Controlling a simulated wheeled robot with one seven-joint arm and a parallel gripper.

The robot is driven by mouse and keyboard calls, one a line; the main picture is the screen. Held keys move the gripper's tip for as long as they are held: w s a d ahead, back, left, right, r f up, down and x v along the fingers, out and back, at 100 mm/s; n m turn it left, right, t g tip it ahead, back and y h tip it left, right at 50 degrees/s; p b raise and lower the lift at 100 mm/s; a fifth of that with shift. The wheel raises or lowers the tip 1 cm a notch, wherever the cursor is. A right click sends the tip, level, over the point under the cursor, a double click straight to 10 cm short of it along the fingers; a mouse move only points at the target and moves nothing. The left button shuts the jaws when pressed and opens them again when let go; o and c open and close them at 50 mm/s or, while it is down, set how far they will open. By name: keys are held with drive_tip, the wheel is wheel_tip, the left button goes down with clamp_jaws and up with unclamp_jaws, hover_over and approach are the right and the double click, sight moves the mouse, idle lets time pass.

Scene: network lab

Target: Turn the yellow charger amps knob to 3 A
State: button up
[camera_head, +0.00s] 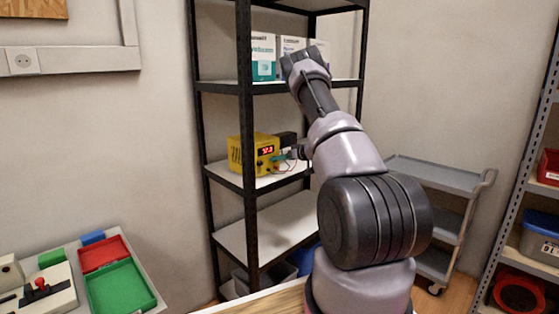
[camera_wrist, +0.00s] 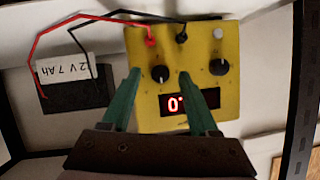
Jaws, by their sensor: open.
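The yellow charger (camera_head: 241,152) stands on a middle shelf of the black rack, with a lit red display. In the wrist view the charger (camera_wrist: 229,48) appears upside down. It has two black knobs: the left knob (camera_wrist: 160,75) and the right knob (camera_wrist: 218,67). My gripper (camera_wrist: 160,71) is open, its green fingertips on either side of the left knob. Contact cannot be told. The right finger covers part of the display (camera_wrist: 177,104), so the reading is not fully legible. Which knob is marked amps is too small to read.
A black 12V 7Ah battery (camera_wrist: 76,95) sits beside the charger, joined to it by red and black leads. The rack's shelf (camera_head: 268,182) and posts (camera_head: 247,120) are close around my arm. Boxes (camera_head: 263,56) stand on the shelf above. A grey cart (camera_head: 432,175) stands at right.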

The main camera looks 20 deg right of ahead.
drive_tip(key=shift+w+f, duration=0.1)
drive_tip(key=shift+w, duration=0.05)
drive_tip(key=shift+a, duration=0.1)
drive_tip(key=shift+c, duration=0.3)
clamp_jaws()
